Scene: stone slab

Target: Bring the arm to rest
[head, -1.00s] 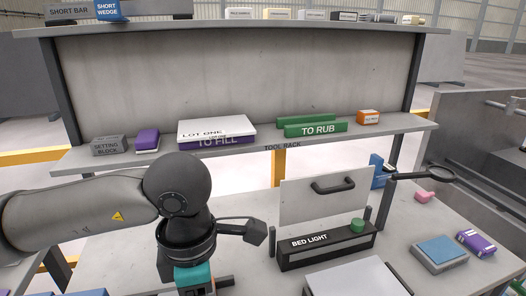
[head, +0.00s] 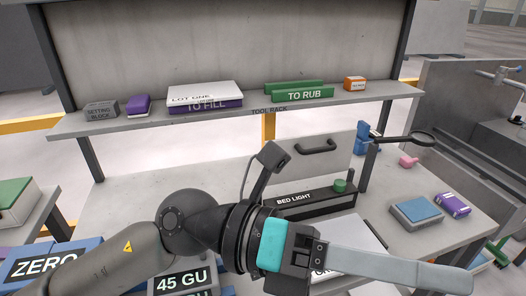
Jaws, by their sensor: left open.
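My left arm comes in from the lower left. Its left gripper (head: 312,262), with a teal band behind it, is low in the middle of the head view, above the bench. The gripper is open. The gripper covers part of a white-topped plate (head: 350,235) with lettering mostly hidden. My right gripper is not in view.
The tool rack shelf (head: 350,97) crosses behind, bearing several blocks. The BED LIGHT box (head: 310,202) stands behind the gripper. Blocks marked ZERO (head: 40,265) and 45 GU (head: 180,282) are at lower left.

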